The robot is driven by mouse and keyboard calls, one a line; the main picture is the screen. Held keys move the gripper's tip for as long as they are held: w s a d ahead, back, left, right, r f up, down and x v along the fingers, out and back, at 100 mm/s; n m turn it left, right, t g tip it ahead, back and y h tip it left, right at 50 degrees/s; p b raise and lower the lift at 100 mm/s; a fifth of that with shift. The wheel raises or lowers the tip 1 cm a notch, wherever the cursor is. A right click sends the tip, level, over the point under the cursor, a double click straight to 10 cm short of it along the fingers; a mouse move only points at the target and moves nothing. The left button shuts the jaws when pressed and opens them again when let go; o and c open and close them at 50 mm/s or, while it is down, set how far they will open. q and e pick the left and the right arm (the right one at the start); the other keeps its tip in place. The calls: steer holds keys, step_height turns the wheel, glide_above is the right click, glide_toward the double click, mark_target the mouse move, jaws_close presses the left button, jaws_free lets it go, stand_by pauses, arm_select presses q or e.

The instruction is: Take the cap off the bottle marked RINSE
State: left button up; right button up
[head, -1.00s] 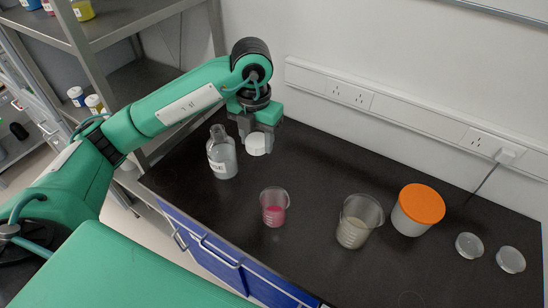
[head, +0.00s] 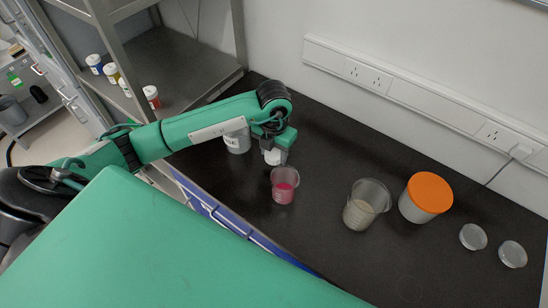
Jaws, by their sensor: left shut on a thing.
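A clear bottle (head: 237,144) with a white label stands on the black bench. My left arm covers its neck and top, and its label is too small to read surely. My left gripper (head: 275,154) is shut on a white cap (head: 274,158), to the right of the bottle and apart from it. The cap is just behind a beaker of pink liquid (head: 284,187). Its height above the bench is hard to tell. My right gripper is not in view.
A beaker with cloudy liquid (head: 362,208) and a white tub with an orange lid (head: 426,197) stand to the right. Two clear round dishes (head: 473,237) (head: 512,254) lie at the far right. A metal shelf (head: 190,70) with small jars stands at the left. The back bench is clear.

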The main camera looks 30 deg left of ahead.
mark_target(274, 167)
arm_select(q)
step_height(274, 167, down, 4)
steer(key=shift+r+p, duration=0.1)
steer(key=shift+p, duration=0.35)
steer(key=shift+f, duration=0.35)
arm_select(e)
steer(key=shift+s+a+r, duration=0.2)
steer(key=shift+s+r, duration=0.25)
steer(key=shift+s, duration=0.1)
arm_select(q)
steer(key=shift+f, duration=0.1)
steer(key=shift+f, duration=0.15)
steer(key=o, duration=1.1)
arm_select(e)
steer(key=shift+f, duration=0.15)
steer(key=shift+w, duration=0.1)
